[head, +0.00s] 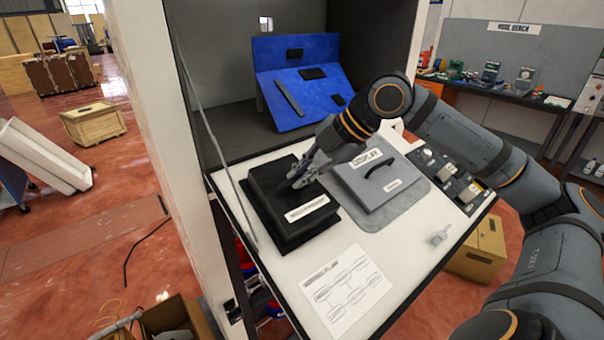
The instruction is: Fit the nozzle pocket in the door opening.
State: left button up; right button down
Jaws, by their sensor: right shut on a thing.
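The black box-shaped part with a white label (284,226), which looks like the nozzle pocket, sits on the left of the white work surface. The label is too small to read surely. My right gripper (297,178) is over its top, shut on what appears to be its handle; the fingertips are partly hidden. A blue angled panel (291,58), which may be the door, stands at the back of the grey bay. It has several dark openings or inserts, including a long slanted one. My left gripper is out of view.
A grey part labelled DISPLAY (371,186), with a black handle, lies right of the black part on a grey mat. Small modules (452,181) line the right edge. A printed diagram sheet (347,290) lies at the front. White cabinet walls flank the bay.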

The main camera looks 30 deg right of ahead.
jog(key=shift+w+f, duration=0.1)
jog(key=shift+f, duration=0.1)
dwell(0.5)
jog(key=c, duration=0.9)
grip_release()
jog(key=shift+b+v, duration=0.9)
jog(key=shift+v, duration=0.45)
jog(key=shift+b+v, duration=0.3)
jog(key=shift+v, duration=1.4)
